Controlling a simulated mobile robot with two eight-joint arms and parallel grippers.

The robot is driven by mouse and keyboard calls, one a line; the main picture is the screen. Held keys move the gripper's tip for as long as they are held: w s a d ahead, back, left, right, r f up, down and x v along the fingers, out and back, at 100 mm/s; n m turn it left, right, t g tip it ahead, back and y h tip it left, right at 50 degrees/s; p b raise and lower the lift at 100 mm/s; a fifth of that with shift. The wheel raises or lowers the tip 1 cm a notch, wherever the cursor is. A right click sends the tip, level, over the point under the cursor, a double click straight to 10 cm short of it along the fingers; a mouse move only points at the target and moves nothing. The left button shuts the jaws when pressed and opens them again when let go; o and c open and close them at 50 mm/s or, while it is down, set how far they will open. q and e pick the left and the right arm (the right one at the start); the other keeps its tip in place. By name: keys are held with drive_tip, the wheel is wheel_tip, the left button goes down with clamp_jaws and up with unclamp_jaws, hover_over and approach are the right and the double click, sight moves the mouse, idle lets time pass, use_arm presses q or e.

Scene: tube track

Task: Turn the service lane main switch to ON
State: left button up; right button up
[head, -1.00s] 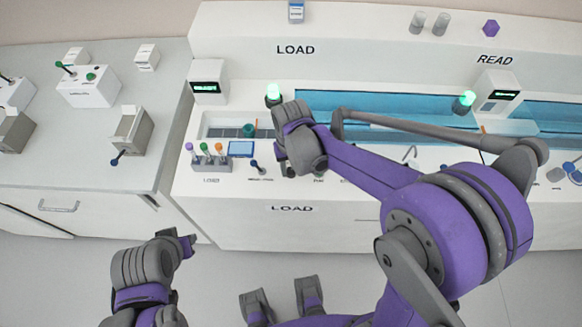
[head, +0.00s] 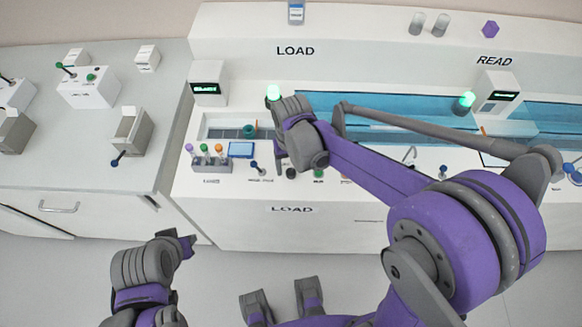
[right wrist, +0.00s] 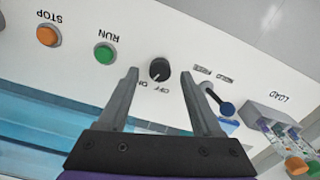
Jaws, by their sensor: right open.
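A round black knob (right wrist: 159,69) sits on the white front panel in the right wrist view, with OFF and ON printed beside it. I cannot tell surely which word its pointer faces. My right gripper (right wrist: 160,72) is open, with one finger on each side of the knob. Gaps show between the knob and both fingers. In the head view the knob (head: 291,172) shows small and dark just below my right wrist, and the fingertips are hidden.
A green RUN button (right wrist: 104,54) and an orange STOP button (right wrist: 47,35) lie to one side of the knob. A blue-tipped HOLD/FEED lever (right wrist: 226,108) is close on the other side. A tube rack (head: 209,162) stands beyond it.

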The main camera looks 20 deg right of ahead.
sight(291, 172)
wheel_tip(291, 172, up, 9)
drive_tip(key=shift+p, duration=0.4)
drive_tip(key=shift+r, duration=0.1)
drive_tip(key=s+d+t+p, duration=0.1)
drive_tip(key=s+d+t, duration=0.1)
drive_tip(key=s, duration=0.5)
drive_tip(key=s+d+t+p, duration=0.2)
drive_tip(key=s+d+t, duration=0.1)
drive_tip(key=s, duration=0.4)
drive_tip(key=shift+d+r, duration=0.4)
drive_tip(key=shift+d, duration=0.4)
drive_tip(key=shift+s, duration=0.1)
